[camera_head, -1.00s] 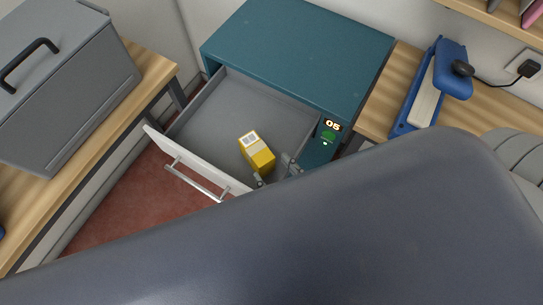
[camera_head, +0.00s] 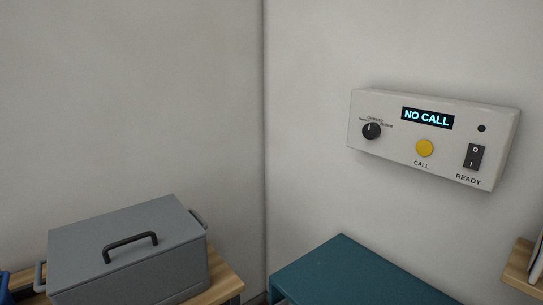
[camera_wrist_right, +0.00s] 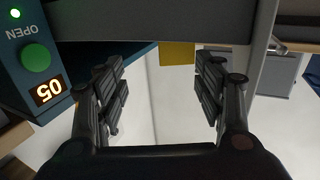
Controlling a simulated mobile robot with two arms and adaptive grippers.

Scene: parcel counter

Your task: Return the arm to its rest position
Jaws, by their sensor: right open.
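My right gripper (camera_wrist_right: 160,82) shows in the right wrist view with its two dark fingers spread apart and nothing between them. A yellow parcel (camera_wrist_right: 177,53) shows beyond the fingertips, partly cut off by a dark grey band above it, and is apart from the fingers. The teal locker (camera_wrist_right: 50,65) is at the left of this view, upside down, with a green button and an "05" display. In the head view only the locker's top (camera_head: 350,277) shows. Neither of my arms is in the head view, and my left gripper is not seen.
In the head view, a grey lidded case (camera_head: 130,250) stands on a wooden counter (camera_head: 225,280) at lower left. A wall panel (camera_head: 435,138) reads "NO CALL", with a knob, a yellow button and a switch. A shelf edge (camera_head: 522,265) is at lower right.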

